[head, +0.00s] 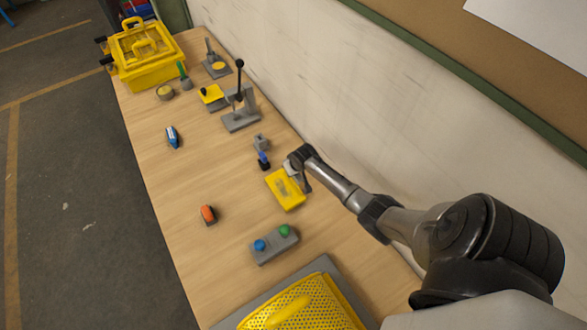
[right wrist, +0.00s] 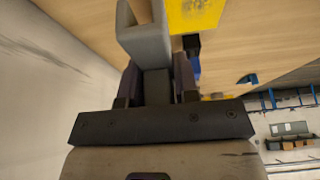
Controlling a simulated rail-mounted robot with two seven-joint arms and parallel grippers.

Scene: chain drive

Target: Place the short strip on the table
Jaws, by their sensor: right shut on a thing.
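My right gripper (head: 297,166) is above the table, at the back edge of a yellow tray (head: 287,192). In the right wrist view its two dark fingers (right wrist: 157,84) are shut on a grey part (right wrist: 148,45) with upright side walls and a gap between them. I cannot tell for sure whether this grey part is the short strip. Its far end runs out of the wrist picture, and the gripper mostly hides it in the head view. The wooden table (head: 190,190) lies below. My left gripper is not in view.
A blue-topped piece (head: 263,160) and a small grey block (head: 261,142) stand beside the tray. A button box (head: 274,245), an orange-topped item (head: 208,214), a blue item (head: 173,137) and a lever press (head: 241,110) stand around. The table's left-middle is mostly clear; a wall runs behind.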

